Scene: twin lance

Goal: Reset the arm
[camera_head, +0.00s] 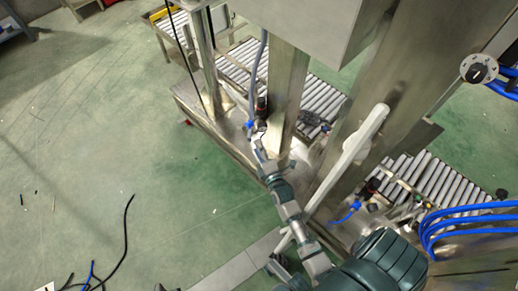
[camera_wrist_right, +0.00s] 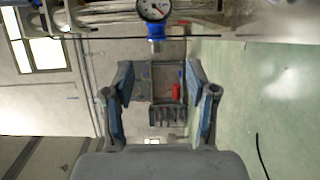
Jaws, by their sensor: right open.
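My right arm (camera_head: 290,212) comes in from the lower right of the head view and reaches up to the metal machine frame. My right gripper (camera_head: 259,146) is at its far end, close beside a metal post and a blue-and-black fitting; I cannot tell whether it touches them. In the right wrist view, the right gripper (camera_wrist_right: 160,72) has its two fingers wide apart, with nothing between them. My left gripper is not in view.
Roller conveyors (camera_head: 312,98) lie behind the posts. Blue hoses (camera_head: 450,225) are at the right. A pressure gauge (camera_wrist_right: 153,10) shows above the fingers in the wrist view. Cables (camera_head: 125,245) lie at the lower left. The green floor (camera_head: 110,130) at left is mostly clear.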

